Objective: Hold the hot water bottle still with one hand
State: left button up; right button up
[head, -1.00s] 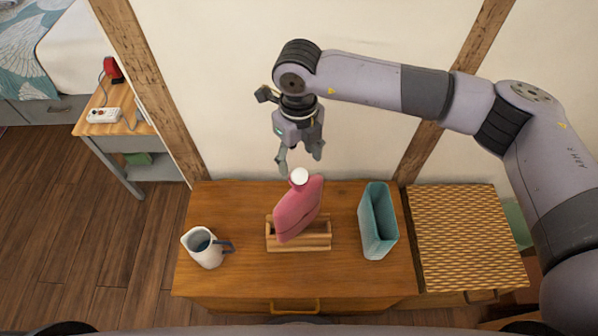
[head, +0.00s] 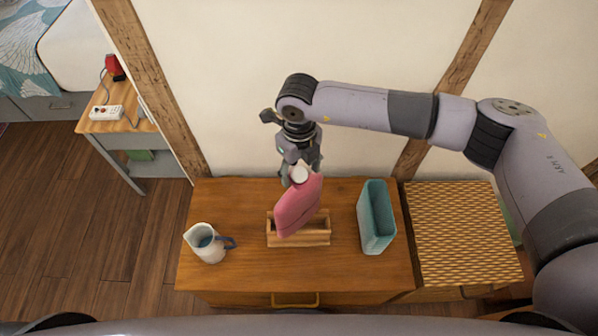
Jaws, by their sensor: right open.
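The pink hot water bottle (head: 299,207) with a white cap stands tilted in a low wooden rack (head: 300,238) on the dresser top. My right gripper (head: 300,176) points down at the neck of the bottle, just behind the white cap. Its jaws are open; the cap and bottle top partly hide the fingertips, and I cannot tell whether they touch the bottle. My left gripper is not in view.
A white jug (head: 207,243) with a dark handle stands left of the rack. A teal open container (head: 376,217) stands to the right. A woven-topped unit (head: 462,234) adjoins the wooden dresser (head: 240,282). The wall is close behind.

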aim_at(299, 172)
jog(key=shift+c, duration=0.2)
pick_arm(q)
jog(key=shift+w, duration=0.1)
pick_arm(e)
jog(key=c, duration=0.8)
jog(key=shift+r, duration=0.1)
